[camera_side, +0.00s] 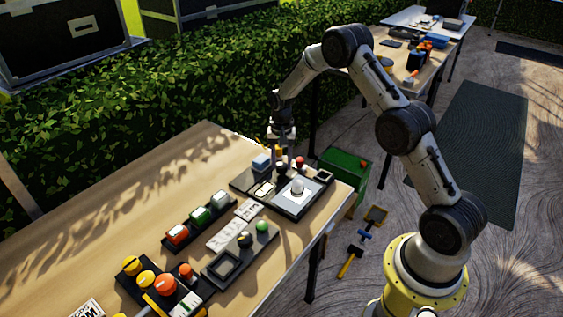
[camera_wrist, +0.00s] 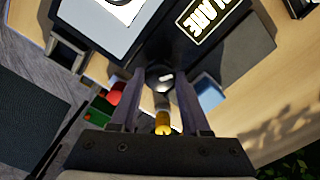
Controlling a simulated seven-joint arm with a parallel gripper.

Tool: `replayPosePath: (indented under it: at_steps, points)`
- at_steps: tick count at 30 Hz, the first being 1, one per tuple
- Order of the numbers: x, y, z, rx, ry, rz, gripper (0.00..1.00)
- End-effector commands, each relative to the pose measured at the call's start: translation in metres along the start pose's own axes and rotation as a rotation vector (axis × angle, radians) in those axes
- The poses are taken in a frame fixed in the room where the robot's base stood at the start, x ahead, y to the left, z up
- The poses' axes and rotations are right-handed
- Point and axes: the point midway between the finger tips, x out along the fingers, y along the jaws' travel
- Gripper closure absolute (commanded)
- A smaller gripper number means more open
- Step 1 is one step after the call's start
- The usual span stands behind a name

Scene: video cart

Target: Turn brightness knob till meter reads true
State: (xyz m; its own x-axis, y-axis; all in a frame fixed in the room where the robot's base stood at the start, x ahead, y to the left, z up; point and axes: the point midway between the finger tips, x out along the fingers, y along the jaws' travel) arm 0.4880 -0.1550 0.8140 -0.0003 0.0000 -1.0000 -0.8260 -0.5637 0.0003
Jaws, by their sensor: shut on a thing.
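My gripper (camera_side: 282,160) points down over the dark control panel (camera_side: 240,184) at the far right corner of the near table. In the wrist view its two fingers (camera_wrist: 160,84) are shut on a dark round knob (camera_wrist: 161,74) with a small pale mark on top. Beside the knob is a white plate (camera_wrist: 92,27) with a dark-ringed round piece, cut off by the frame edge. In the side view this plate (camera_side: 281,203) carries a white rounded piece. A framed label (camera_wrist: 207,14) is partly cut off. I cannot make out a meter reading.
Several coloured controls sit nearer on the table, including a green one (camera_side: 200,215). A green bin (camera_side: 345,160) stands beyond the table's right edge.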

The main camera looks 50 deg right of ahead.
Motion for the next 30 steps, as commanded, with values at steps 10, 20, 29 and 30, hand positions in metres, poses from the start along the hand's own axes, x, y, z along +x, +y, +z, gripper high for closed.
replayPosePath:
  at_steps: [10,20,29,30]
  points:
    - [-0.001,-0.0003,-0.0003,-0.076,0.001,-0.001,1.0]
    - [-0.0011,-0.0002,-0.0006,-0.316,0.002,-0.001,1.0]
    - [-0.0013,-0.0001,-0.0007,-0.53,0.001,-0.001,1.0]
    - [-0.0012,0.0,-0.0007,-0.552,0.001,-0.001,1.0]
